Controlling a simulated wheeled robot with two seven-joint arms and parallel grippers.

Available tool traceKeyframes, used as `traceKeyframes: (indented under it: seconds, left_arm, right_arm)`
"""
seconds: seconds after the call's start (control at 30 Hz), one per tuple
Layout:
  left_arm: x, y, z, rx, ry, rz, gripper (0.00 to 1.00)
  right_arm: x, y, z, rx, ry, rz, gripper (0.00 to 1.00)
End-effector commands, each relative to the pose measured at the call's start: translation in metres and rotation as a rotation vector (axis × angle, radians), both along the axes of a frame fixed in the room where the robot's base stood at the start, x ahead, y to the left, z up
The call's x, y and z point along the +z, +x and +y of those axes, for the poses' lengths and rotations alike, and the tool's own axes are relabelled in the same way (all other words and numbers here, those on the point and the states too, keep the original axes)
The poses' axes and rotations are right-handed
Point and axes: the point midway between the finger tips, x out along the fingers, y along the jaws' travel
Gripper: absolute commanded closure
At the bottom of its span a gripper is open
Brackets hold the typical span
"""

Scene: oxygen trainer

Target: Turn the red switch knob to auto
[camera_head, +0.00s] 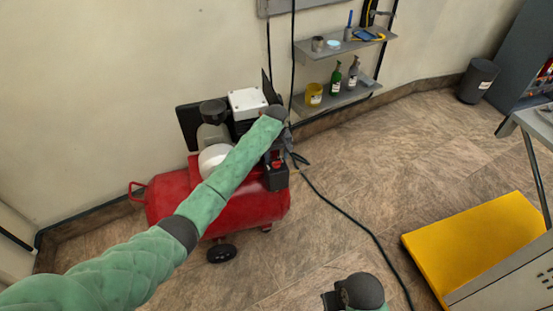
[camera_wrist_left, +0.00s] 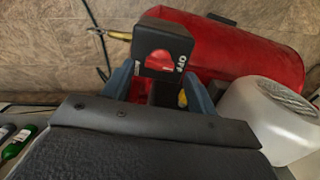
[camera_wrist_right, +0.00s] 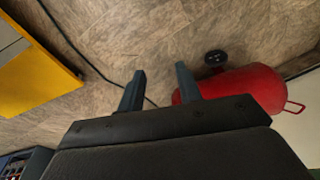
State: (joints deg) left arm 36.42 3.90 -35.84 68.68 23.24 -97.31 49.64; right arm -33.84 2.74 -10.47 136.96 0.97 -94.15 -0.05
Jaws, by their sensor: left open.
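The red switch knob (camera_wrist_left: 160,60) sits on the face of a black switch box (camera_wrist_left: 165,27) on the red compressor (camera_head: 243,212). White lettering beside the knob seems to read OFF; I cannot read an AUTO mark. The knob also shows small in the head view (camera_head: 277,164). My left gripper (camera_wrist_left: 160,76) is open. Its two blue-grey fingers point toward the box, one on each side of the knob in the picture, with nothing clearly held. I cannot tell how far they are from it. My right gripper (camera_wrist_right: 159,75) is open and empty, above the floor away from the compressor.
A black hose (camera_head: 350,225) runs across the floor. A yellow platform (camera_head: 475,248) stands at the right. A dark bin (camera_head: 478,80) stands at the back right. The floor between compressor and platform is mostly clear.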

Motion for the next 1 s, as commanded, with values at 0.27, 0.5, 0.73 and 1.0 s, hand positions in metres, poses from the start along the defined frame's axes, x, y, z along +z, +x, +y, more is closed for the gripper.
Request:
traceKeyframes:
  seconds: [0.27,0.5,0.73,1.0]
  left_arm:
    - [-0.022,0.000,0.000,-0.001,-0.001,0.000,0.42]
    - [-0.024,0.000,0.000,-0.001,-0.001,0.000,0.42]
    - [-0.023,0.000,0.000,-0.001,-0.001,0.000,0.79]
    - [-0.023,0.000,0.000,-0.013,0.000,0.000,0.86]
  right_arm:
    - [-0.020,0.001,-0.002,0.004,-0.009,0.010,0.65]
    - [-0.023,-0.001,-0.003,0.006,-0.012,0.015,0.65]
    - [-0.020,-0.001,0.000,0.003,-0.006,0.013,0.65]
    - [-0.018,0.001,0.004,-0.004,0.004,0.008,0.65]
